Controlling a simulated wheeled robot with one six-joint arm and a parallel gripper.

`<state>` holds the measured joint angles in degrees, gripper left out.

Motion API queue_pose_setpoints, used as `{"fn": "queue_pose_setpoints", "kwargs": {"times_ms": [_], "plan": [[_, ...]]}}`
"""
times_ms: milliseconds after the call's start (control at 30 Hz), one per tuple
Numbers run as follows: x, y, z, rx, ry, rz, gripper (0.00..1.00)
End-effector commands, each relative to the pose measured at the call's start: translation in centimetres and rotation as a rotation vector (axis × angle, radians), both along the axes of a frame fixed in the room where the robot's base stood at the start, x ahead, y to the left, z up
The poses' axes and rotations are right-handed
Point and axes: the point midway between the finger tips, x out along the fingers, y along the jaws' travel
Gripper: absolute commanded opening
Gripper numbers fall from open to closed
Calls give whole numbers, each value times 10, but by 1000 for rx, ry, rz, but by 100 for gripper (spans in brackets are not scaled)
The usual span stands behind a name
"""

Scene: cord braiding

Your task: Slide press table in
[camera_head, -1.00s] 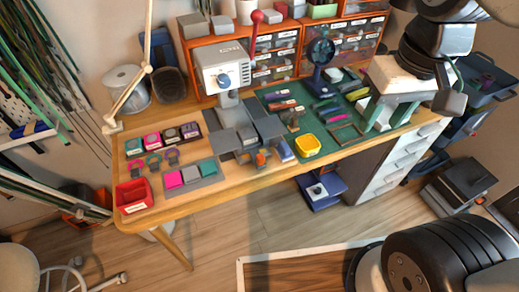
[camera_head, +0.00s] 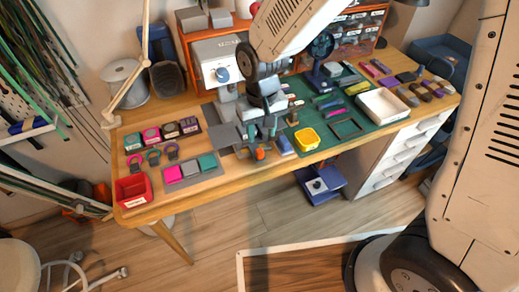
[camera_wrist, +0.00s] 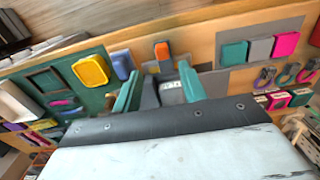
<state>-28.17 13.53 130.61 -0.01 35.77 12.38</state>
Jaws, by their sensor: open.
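The press (camera_head: 212,66) is a pale grey machine with a blue dial, standing at the back of the bench. Grey plates (camera_head: 222,136) lie at its foot, partly hidden by my gripper; I cannot tell for sure which is the sliding table. My gripper (camera_head: 260,134) is open, pointing down in front of the press at its right. In the wrist view its teal fingers (camera_wrist: 160,90) stand either side of a dark grey block with a pale label (camera_wrist: 171,92). I cannot tell whether they touch it. An orange piece (camera_wrist: 162,51) lies just beyond the fingertips.
A yellow tray (camera_head: 306,138) and a blue block (camera_head: 284,145) lie to the right of my gripper. A grey mat with pink, grey and teal pads (camera_head: 190,170) and a red bin (camera_head: 133,188) are to the left. The green mat (camera_head: 372,124) holds several small tools.

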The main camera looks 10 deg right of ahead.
Motion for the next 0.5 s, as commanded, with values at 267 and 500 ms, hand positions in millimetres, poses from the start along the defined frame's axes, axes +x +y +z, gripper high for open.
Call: {"fn": "queue_pose_setpoints", "kwargs": {"times_ms": [267, 500], "plan": [[0, 5, -26, -3, 5, 4, 42], [0, 4, -61, -2, 5, 4, 42]]}}
